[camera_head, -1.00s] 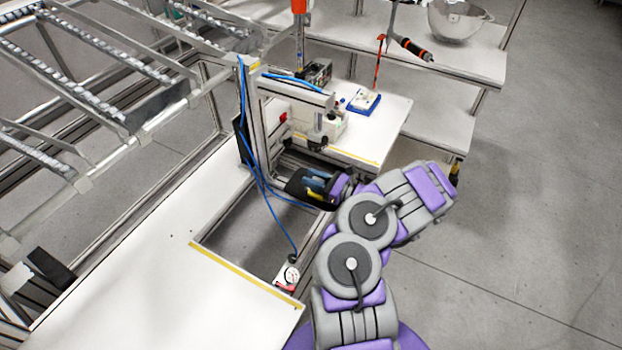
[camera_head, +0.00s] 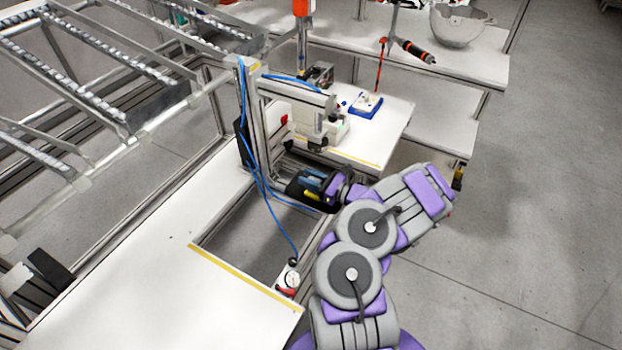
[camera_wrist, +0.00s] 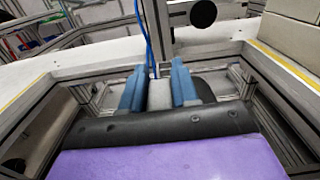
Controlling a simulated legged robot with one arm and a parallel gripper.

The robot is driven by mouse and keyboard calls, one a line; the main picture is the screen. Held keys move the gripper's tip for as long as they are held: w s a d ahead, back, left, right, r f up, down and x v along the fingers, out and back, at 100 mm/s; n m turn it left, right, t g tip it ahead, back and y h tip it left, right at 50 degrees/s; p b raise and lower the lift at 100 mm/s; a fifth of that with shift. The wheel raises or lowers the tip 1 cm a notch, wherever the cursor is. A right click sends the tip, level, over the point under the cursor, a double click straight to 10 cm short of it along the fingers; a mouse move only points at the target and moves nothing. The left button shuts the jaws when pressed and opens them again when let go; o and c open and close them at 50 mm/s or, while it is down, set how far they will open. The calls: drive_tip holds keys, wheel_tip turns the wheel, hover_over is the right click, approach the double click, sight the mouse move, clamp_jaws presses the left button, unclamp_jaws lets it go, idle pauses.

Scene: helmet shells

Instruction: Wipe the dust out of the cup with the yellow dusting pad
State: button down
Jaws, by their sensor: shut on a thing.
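My gripper (camera_head: 313,184), with blue fingers, is at the machine's lower opening. A small yellow piece (camera_head: 310,195), which looks like the dusting pad, shows at its fingertips. In the wrist view my gripper (camera_wrist: 158,88) has a pale grey block (camera_wrist: 159,95) between its fingers, and no yellow shows there. A dark, rounded thing (camera_head: 325,207), probably the cup, lies below and around the fingers. A dark surface (camera_wrist: 203,88) also shows behind the right finger in the wrist view. The cup's inside and any dust are hidden, and I cannot tell whether the pad touches it.
A machine head (camera_head: 318,118) on a metal post stands just above the gripper. A white table (camera_head: 150,280) lies at the lower left. Open floor is at the right.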

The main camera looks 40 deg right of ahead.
drive_tip(key=shift+s+d, duration=0.1)
drive_tip(key=shift+s+d+p, duration=0.35)
drive_tip(key=shift+s+p, duration=0.2)
drive_tip(key=shift+s, duration=0.1)
drive_tip(key=shift+s+f, duration=0.25)
drive_tip(key=shift+s+f, duration=0.1)
drive_tip(key=shift+f, duration=0.1)
drive_tip(key=shift+w+a+r+b, duration=0.15)
drive_tip(key=shift+w+b, duration=0.1)
drive_tip(key=shift+b, duration=0.15)
drive_tip(key=shift+w, duration=0.1)
drive_tip(key=shift+w+a+b, duration=0.15)
drive_tip(key=shift+w+b, duration=0.2)
drive_tip(key=shift+w, duration=0.1)
drive_tip(key=shift+w+a+r, duration=0.1)
drive_tip(key=shift+w+r, duration=0.05)
drive_tip(key=shift+w, duration=0.05)
drive_tip(key=shift+w+a, duration=0.1)
drive_tip(key=shift+w, duration=0.05)
